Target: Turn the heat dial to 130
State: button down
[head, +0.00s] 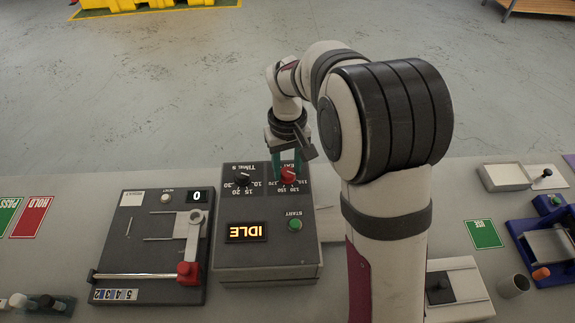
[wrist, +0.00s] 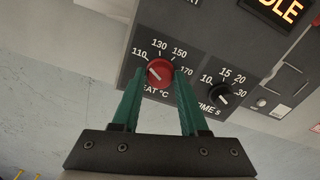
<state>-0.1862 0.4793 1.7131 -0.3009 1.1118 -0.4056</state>
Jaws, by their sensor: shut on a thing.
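The red heat dial (wrist: 160,73) sits on the dark control box, ringed by the marks 110, 130, 150 and 170. Its white pointer line leans to the upper left in the wrist view, seemingly toward 110. My gripper (wrist: 159,77) has its two green fingers on either side of the dial, shut on it. In the head view the dial (head: 289,176) shows at the box's far right, with my gripper (head: 287,171) over it from behind. The box (head: 265,262) has an amber display (head: 246,232) reading IDLE.
A black time dial (head: 243,179) is beside the heat dial, and a green start button (head: 295,225) is nearer. A dark fixture (head: 140,250) with a red-knobbed lever stands left. A green card (head: 484,234) and several devices lie right.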

aim_at(287, 172)
jog(key=m, duration=0.4)
jog(key=shift+m, duration=1.8)
jog(key=shift+c, duration=2.2)
grip_release()
notch_tip(287, 172, up, 16)
